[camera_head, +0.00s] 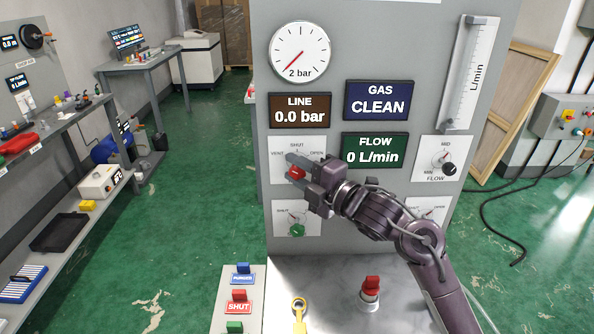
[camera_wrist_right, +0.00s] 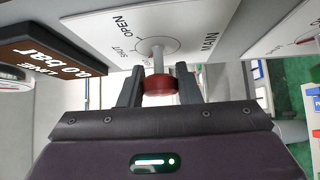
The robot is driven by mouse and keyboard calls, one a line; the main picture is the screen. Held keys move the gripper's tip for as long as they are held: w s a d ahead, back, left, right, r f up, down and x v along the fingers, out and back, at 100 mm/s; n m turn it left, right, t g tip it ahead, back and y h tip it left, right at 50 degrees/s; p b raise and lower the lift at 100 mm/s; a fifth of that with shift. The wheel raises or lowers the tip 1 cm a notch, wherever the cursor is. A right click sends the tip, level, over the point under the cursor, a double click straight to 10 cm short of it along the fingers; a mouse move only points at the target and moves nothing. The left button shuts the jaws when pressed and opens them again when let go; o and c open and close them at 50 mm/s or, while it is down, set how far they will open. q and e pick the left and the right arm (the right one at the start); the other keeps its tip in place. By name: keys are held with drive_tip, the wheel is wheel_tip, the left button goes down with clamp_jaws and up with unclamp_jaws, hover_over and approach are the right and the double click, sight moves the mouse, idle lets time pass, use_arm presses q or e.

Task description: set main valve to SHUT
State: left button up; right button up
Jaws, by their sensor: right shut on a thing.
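The main valve is a red knob (camera_head: 295,173) on a white plate (camera_head: 279,147) marked VENT, SHUT and OPEN on the grey panel. My right gripper (camera_head: 293,166) reaches it from the right and is shut on it. In the right wrist view, the red knob (camera_wrist_right: 160,86) sits between the two dark fingers of my right gripper (camera_wrist_right: 159,92), with its pale stem running to the plate (camera_wrist_right: 185,25). The fingers and knob hide part of the dial, and I cannot tell exactly where the pointer stands. My left gripper is not in view.
The LINE display (camera_head: 300,110) reads 0.0 bar, the FLOW display (camera_head: 375,150) 0 L/min and the GAS display (camera_head: 378,100) CLEAN. A green knob (camera_head: 297,230) sits below the valve. A red-capped item (camera_head: 371,288) and a yellow item (camera_head: 299,306) are on the ledge.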

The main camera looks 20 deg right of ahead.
drive_tip(key=shift+f+b, duration=0.25)
drive_tip(key=shift+b, duration=0.3)
drive_tip(key=m+t+b, duration=0.3)
drive_tip(key=m+b, duration=0.1)
drive_tip(key=b, duration=0.2)
drive_tip(key=m+t+h+b, duration=0.1)
drive_tip(key=m+t+b, duration=0.2)
drive_tip(key=m+b, duration=0.1)
drive_tip(key=shift+a+f+m+t+b, duration=0.15)
drive_tip(key=shift+m+t+b, duration=0.2)
drive_tip(key=shift+b, duration=0.5)
drive_tip(key=shift+r+m+t+h+b, duration=0.1)
drive_tip(key=shift+m+t+h+b, duration=0.55)
drive_tip(key=shift+m+h, duration=0.55)
drive_tip(key=shift+r+m+t+h+b, duration=0.1)
drive_tip(key=shift+m+t+h+b, duration=0.65)
drive_tip(key=shift+m, duration=0.8)
drive_tip(key=o, duration=1)
drive_tip(key=shift+r+h, duration=0.15)
drive_tip(key=shift+h, duration=0.1)
drive_tip(key=shift+c, duration=0.2)
